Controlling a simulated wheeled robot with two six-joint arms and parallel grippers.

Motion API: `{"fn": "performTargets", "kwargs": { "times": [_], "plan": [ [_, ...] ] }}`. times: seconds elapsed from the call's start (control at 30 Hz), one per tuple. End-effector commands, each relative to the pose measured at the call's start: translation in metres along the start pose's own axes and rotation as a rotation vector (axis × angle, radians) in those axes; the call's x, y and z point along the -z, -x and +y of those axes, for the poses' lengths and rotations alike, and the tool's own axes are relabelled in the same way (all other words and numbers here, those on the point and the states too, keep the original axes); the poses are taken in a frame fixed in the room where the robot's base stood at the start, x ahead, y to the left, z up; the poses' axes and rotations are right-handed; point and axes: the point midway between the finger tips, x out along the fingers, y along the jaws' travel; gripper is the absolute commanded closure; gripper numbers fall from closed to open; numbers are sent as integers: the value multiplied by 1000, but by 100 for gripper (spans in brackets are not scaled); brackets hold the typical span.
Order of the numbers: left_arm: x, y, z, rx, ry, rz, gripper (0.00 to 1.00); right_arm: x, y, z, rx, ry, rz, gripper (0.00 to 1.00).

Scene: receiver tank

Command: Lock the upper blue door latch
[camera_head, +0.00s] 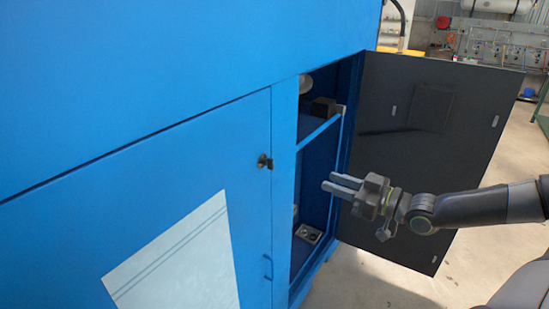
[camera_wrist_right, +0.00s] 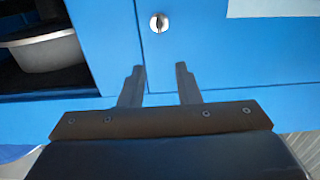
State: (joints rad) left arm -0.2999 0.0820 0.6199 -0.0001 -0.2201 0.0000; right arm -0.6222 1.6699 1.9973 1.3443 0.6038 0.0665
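The blue door (camera_head: 235,150) on the left of the cabinet is closed. Its upper latch (camera_head: 265,161) is a small dark fitting near the door's right edge. In the right wrist view the latch (camera_wrist_right: 159,22) is a silver oval piece at the top. Whether it is locked I cannot tell. My right gripper (camera_head: 329,183) is open and empty, in front of the open compartment, right of and a little below the latch in the head view. In the wrist view its fingertips (camera_wrist_right: 160,69) are spread, apart from the latch. My left gripper is not in view.
A dark door panel (camera_head: 435,110) stands swung open on the right, behind my right arm. The open compartment has a blue shelf bar (camera_head: 320,132). A round metal container (camera_wrist_right: 45,48) sits inside.

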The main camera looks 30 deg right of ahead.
Motion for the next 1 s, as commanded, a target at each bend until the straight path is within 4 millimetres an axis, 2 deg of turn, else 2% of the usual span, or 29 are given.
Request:
{"fn": "performTargets", "kwargs": {
  "times": [0.17,0.77,1.0],
  "plan": [
    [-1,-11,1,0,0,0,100,-2,-8,-2,4,-3,3,70],
    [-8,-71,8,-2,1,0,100,-3,-59,-2,3,-1,5,70],
    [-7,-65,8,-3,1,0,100,2,-71,4,-19,-2,8,70]
  ]
}}
